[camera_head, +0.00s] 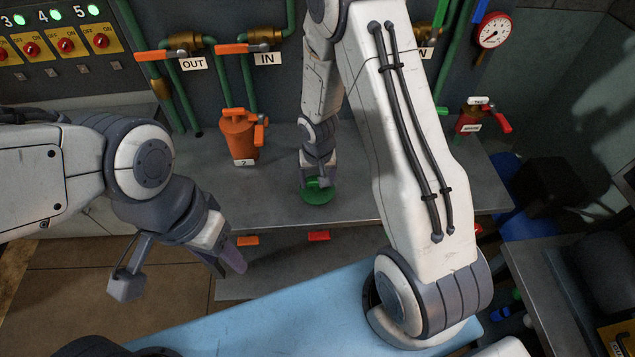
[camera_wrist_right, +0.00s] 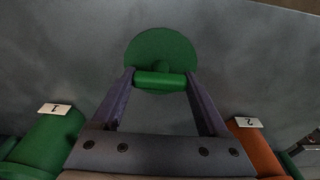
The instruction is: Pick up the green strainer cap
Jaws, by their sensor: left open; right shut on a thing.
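The green strainer cap (camera_head: 317,194) is a round disc with a raised grip bar, over the grey counter near its front edge. In the right wrist view the cap (camera_wrist_right: 161,46) shows beyond my fingertips. My right gripper (camera_head: 318,182) is shut on the cap's bar, with one finger at each end of it (camera_wrist_right: 160,80). I cannot tell whether the cap touches the counter or is just above it. My left gripper (camera_head: 232,262) is open and empty, in front of the counter at the left.
An orange strainer (camera_head: 239,137) labelled 2 stands on the counter (camera_head: 270,195). A green strainer (camera_wrist_right: 45,140) labelled 1 shows in the right wrist view. A red-handled valve (camera_head: 470,122) is at the right. Pipes line the wall. A blue surface (camera_head: 250,318) is in front.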

